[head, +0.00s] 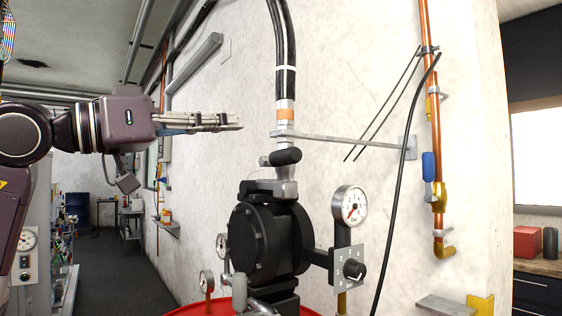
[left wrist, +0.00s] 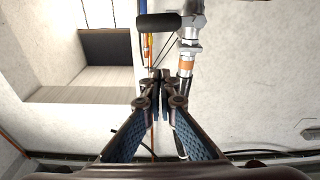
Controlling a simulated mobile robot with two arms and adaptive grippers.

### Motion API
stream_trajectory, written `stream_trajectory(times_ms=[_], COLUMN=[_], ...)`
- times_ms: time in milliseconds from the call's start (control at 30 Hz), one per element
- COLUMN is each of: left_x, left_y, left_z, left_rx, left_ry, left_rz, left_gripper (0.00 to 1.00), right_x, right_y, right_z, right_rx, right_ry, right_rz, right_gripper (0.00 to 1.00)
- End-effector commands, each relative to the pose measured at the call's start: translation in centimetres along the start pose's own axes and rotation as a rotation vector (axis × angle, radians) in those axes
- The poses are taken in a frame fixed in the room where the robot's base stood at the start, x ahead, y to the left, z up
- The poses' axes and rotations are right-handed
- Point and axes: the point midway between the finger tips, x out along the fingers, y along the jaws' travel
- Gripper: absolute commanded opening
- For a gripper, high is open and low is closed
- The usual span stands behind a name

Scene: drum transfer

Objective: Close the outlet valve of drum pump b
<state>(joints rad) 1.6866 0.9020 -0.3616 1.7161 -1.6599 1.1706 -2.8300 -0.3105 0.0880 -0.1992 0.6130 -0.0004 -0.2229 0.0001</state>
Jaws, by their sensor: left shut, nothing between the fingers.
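A black drum pump (head: 272,240) stands over a red drum (head: 185,311); I see no letter on it. Above the pump is a metal outlet valve (head: 286,187) with a black handle (head: 285,157). In the left wrist view the black handle (left wrist: 158,21) lies crosswise beside the metal valve body (left wrist: 191,20). My left gripper (head: 240,121) is shut and empty. It points right, to the left of the hose and a little above the handle, apart from it in the head view. In the left wrist view its fingertips (left wrist: 160,76) are together. My right gripper is not in view.
A black hose (head: 285,45) with an orange band runs up from the valve. A horizontal bracket (head: 345,139) joins it to the wall. A gauge (head: 350,205) stands right of the pump. A blue lever (head: 429,166) sits on a copper pipe (head: 434,110).

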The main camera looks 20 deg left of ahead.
Motion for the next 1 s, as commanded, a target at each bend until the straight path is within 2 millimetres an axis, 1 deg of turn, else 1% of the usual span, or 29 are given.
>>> stream_trajectory(times_ms=[33, 100, 167, 233, 367, 500, 567, 600, 700, 833, 1000], left_x=[0.3, 1.1, 2.0, 3.3, 6.2, 9.3, 10.3, 9.7, 9.1, 8.7, 8.5], left_y=[0.0, 0.1, 0.1, 0.1, 0.2, 0.2, 0.2, -0.1, 0.0, 0.0, 0.1], left_z=[-0.1, -0.3, -0.3, -0.4, -0.4, -0.4, -0.2, 1.0, 2.3, 3.2, 3.7], left_rx=[0.002, 0.002, 0.001, 0.0, -0.002, -0.004, -0.002, -0.001, 0.0, -0.001, -0.001], left_ry=[0.003, 0.002, 0.001, 0.0, -0.001, -0.002, -0.002, -0.002, -0.002, 0.0, 0.0], left_rz=[0.0, 0.002, 0.003, 0.004, 0.005, 0.005, 0.004, 0.0, 0.001, 0.001, 0.002], left_gripper=[0.0, 0.0, 0.0, 0.0, 0.0, 0.0, 0.0, 0.0, 0.0, 0.0, 0.0], right_x=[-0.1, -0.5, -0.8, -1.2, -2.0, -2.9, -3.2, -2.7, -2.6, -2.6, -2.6], right_y=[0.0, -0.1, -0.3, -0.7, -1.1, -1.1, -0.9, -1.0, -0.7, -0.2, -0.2], right_z=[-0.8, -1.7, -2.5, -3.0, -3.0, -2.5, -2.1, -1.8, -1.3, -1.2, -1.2], right_rx=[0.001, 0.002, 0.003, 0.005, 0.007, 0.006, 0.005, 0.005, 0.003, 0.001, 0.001], right_ry=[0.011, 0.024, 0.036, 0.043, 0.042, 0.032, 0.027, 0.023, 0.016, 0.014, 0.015], right_rz=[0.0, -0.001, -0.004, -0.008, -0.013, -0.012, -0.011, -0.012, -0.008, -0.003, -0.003], right_gripper=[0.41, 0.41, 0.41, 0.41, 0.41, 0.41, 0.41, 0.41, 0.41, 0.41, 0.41])
